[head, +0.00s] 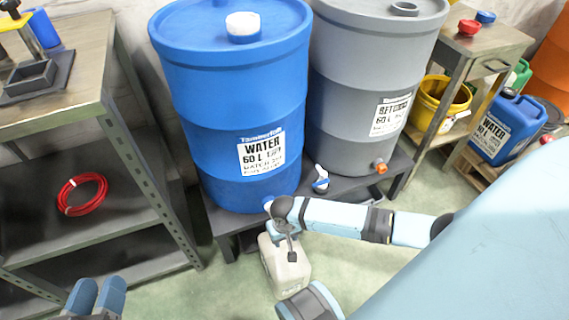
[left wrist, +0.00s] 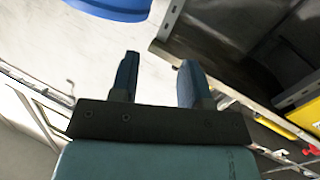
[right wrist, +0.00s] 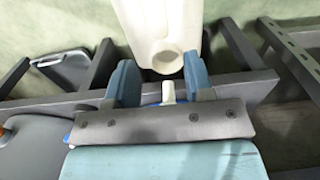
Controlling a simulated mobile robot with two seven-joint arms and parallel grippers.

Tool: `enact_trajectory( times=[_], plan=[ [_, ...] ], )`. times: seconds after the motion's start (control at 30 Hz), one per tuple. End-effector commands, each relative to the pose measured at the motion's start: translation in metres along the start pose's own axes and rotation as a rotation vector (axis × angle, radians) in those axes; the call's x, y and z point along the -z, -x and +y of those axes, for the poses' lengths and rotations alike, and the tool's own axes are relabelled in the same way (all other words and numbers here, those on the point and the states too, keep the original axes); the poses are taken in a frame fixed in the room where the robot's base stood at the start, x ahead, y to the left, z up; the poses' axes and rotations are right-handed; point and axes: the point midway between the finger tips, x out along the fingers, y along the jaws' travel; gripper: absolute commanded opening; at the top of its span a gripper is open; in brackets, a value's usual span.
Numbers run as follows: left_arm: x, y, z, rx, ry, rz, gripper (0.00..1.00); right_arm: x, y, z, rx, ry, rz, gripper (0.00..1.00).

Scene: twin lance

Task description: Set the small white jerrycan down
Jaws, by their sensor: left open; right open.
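The small white jerrycan (head: 287,272) stands upright, low in front of the bench below the blue barrel. My right arm and gripper hide part of its top. It also shows at the top of the right wrist view (right wrist: 150,18). My right gripper (right wrist: 162,78) is open beside the jerrycan's top, its fingers apart around a small white piece, perhaps a tap. In the head view, my right gripper (head: 284,240) is partly hidden by its arm. My left gripper (head: 97,296) is open and empty at the lower left, and its spread fingers show in the left wrist view (left wrist: 157,72).
The blue barrel (head: 232,100) and grey barrel (head: 350,90) stand on a low dark bench (head: 392,160). A metal shelf (head: 150,170) with a red cable coil (head: 82,194) is at left. A blue jerrycan (head: 506,128) is at right. Some floor is clear.

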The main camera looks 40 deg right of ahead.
Motion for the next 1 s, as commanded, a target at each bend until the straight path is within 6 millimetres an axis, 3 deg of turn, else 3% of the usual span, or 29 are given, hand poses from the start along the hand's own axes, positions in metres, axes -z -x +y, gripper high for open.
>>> enact_trajectory(
  times=[0.03,0.1,0.3,1.0],
  plan=[
    [0.011,0.001,0.002,0.002,0.002,0.019,0.43,0.0,0.015,0.0,0.0,0.0,0.0,0.48],
    [0.019,0.002,0.003,0.005,0.002,0.046,0.43,0.0,0.026,0.0,0.001,0.0,0.001,0.48],
    [0.03,0.003,0.004,0.009,-0.003,0.096,0.43,0.0,0.042,0.0,0.0,0.0,0.0,0.48],
    [0.031,0.004,0.004,0.009,-0.006,0.103,0.43,0.0,0.043,0.0,0.0,0.0,-0.001,0.48]
  ],
)
